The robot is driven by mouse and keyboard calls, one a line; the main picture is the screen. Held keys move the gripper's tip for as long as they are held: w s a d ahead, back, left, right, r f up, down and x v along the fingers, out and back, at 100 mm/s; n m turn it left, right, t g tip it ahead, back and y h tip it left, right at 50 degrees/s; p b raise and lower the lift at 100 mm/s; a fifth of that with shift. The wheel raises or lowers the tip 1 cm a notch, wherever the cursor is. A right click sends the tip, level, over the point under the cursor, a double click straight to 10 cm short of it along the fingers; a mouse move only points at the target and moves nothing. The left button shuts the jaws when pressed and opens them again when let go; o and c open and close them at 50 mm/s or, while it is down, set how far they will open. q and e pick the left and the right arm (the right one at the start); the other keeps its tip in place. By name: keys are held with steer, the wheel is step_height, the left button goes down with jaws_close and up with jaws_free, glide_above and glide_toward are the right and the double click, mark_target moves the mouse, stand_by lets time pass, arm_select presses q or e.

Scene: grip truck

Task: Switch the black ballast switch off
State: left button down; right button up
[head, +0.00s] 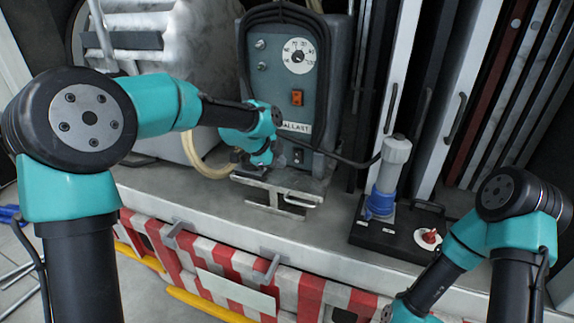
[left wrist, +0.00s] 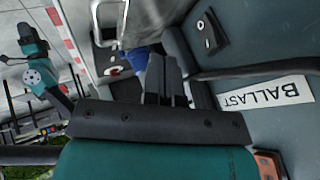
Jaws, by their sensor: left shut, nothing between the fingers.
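The black ballast switch (head: 298,156) sits on a small plate low on the grey ballast box (head: 262,85), below the BALLAST label (head: 297,128). In the left wrist view, the switch (left wrist: 208,35) shows at the upper right, with the label (left wrist: 265,95) below it. Whether it is on or off is too small to tell. My left gripper (head: 276,160) is beside the box's lower front, just left of the switch. In the left wrist view, its fingers (left wrist: 165,75) are together and empty, apart from the switch plate in the picture. My right gripper is out of view; only its arm shows.
An orange switch (head: 297,97) and a dial (head: 299,56) are higher on the box. A black cable crosses its front. A metal bracket (head: 272,196) lies below my left gripper. A blue-grey plug (head: 388,175) and a red knob (head: 430,236) stand at right.

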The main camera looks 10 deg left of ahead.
arm_select(q)
steer(key=v, duration=0.3)
steer(key=shift+s+a+f, duration=0.1)
steer(key=shift+s+a, duration=0.05)
steer(key=shift+s, duration=0.2)
steer(key=s+a+f+n+g+y, duration=0.1)
steer(key=s+a+f+n, duration=0.15)
steer(key=f, duration=0.65)
steer(key=s+a+f+n, duration=0.2)
steer(key=s+f+n, duration=0.1)
steer(key=f, duration=0.6)
steer(key=s+a+f+n+g+y, duration=0.1)
steer(key=s+a+f+n, duration=0.15)
steer(key=f, duration=0.65)
steer(key=s+f+n+g, duration=0.1)
steer(key=s+f+n, duration=0.5)
steer(key=s+f, duration=0.2)
steer(key=s+f+n+g, duration=0.1)
steer(key=s+f+n, duration=0.6)
steer(key=s, duration=0.6)
steer(key=shift+a+f, duration=0.5)
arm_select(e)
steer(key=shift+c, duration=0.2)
